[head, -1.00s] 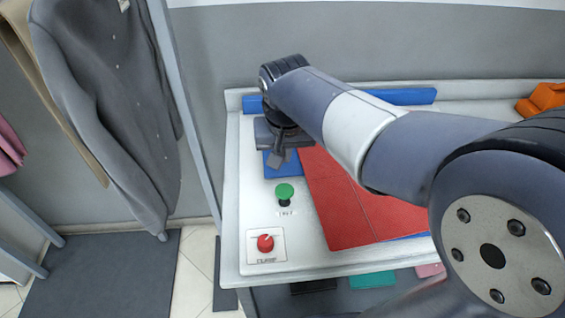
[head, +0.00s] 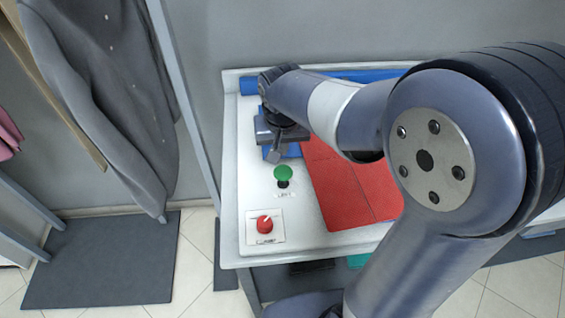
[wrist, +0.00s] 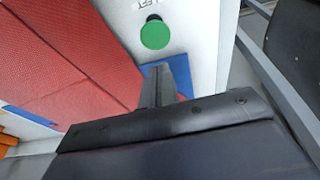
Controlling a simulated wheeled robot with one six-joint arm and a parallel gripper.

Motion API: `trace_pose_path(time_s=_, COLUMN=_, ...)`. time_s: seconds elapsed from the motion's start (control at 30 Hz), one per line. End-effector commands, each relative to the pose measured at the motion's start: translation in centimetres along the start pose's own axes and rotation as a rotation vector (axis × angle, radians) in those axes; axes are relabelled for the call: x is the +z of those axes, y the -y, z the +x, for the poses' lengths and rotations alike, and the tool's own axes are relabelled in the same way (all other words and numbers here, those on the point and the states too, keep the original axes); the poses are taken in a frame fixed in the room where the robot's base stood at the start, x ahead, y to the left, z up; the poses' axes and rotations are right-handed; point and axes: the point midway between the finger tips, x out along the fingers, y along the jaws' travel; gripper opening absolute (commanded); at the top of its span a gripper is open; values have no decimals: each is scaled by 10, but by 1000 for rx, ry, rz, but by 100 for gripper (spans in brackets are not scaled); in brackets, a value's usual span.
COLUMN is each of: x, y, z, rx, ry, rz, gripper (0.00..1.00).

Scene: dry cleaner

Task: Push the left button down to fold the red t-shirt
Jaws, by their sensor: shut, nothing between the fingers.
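The red t-shirt (head: 330,185) lies flat on the white table, partly hidden by my arm in the head view. It also shows in the wrist view (wrist: 80,60). The green button (head: 283,174) stands up on a dark stem left of the shirt. In the wrist view the green button (wrist: 155,34) has a label reading LEFT beside it. My gripper (head: 275,155) is shut and empty, pointing down just behind the green button and apart from it. In the wrist view its fingers (wrist: 168,72) end just short of the button.
A red knob (head: 265,224) sits on a square plate near the table's front left corner. A blue board (wrist: 155,70) shows under the shirt. Grey clothes (head: 100,90) hang on a rack at left. Dark mats lie on the tiled floor.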

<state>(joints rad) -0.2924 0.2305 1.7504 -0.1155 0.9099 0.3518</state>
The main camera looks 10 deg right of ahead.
Motion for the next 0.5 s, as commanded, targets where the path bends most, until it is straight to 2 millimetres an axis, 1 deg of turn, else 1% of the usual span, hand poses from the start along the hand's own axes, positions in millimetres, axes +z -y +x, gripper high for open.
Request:
trace_pose_path(time_s=0.03, x=1, y=-1, z=12, rx=2, ry=6, rz=0, gripper=0)
trace_pose_path(time_s=0.2, x=1, y=-1, z=43, rx=2, ry=5, rz=0, gripper=0)
trace_pose_path(time_s=0.3, x=7, y=-1, z=57, rx=1, ry=5, rz=-1, gripper=0)
trace_pose_path(time_s=0.4, x=9, y=-1, z=68, rx=0, ry=2, rz=1, gripper=0)
trace_pose_path(time_s=0.5, x=11, y=-1, z=74, rx=0, ry=1, rz=1, gripper=0)
